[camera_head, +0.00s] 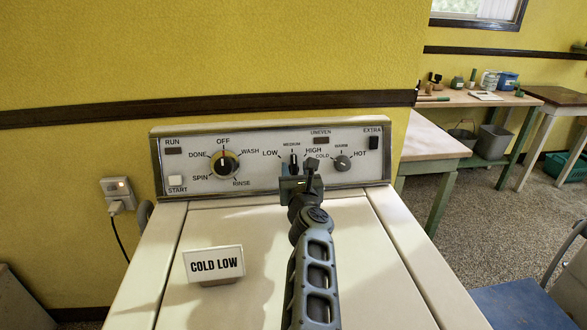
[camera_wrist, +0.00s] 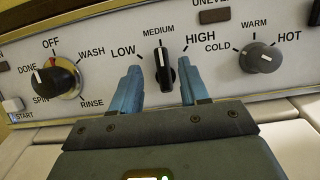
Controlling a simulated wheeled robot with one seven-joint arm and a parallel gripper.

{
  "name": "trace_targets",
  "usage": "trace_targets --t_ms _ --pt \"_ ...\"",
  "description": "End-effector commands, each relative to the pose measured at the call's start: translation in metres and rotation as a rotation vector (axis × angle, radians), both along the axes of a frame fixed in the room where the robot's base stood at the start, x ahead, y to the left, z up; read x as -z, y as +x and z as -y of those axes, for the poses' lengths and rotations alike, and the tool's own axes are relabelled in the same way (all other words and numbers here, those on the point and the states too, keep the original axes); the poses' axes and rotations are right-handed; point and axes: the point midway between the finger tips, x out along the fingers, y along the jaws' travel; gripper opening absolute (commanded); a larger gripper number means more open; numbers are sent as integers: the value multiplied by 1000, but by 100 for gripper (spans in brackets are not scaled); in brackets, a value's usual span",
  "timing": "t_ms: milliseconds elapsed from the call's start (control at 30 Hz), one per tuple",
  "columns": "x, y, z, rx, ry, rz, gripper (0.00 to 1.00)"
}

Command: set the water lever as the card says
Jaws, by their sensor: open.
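The card (camera_head: 214,264) stands on the washer's top at the left and reads "COLD LOW". The water lever (camera_wrist: 163,72) is a black knob with a white mark, between the LOW and HIGH labels. It points up toward MEDIUM. My gripper (camera_wrist: 162,84) is open, with one blue-grey finger on each side of the lever and gaps between. In the head view my gripper (camera_head: 299,174) is in front of the panel and partly hides the lever. The grey temperature knob (camera_wrist: 259,57), labelled COLD, WARM and HOT, is to the right of my gripper.
The cycle dial (camera_head: 225,163) is on the panel's left, above the start button (camera_head: 175,180). The extra switch (camera_head: 374,143) is at the panel's right end. The washer's top (camera_head: 390,270) is clear apart from the card. A bench (camera_head: 430,139) stands at the right.

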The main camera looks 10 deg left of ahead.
Motion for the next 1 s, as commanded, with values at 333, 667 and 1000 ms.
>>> trace_targets --t_ms 333,667,1000 --pt "3 29 -7 1 0 -1 45" --pt "1 31 -8 1 -1 -1 45" --pt "1 31 -8 1 -1 -1 12"
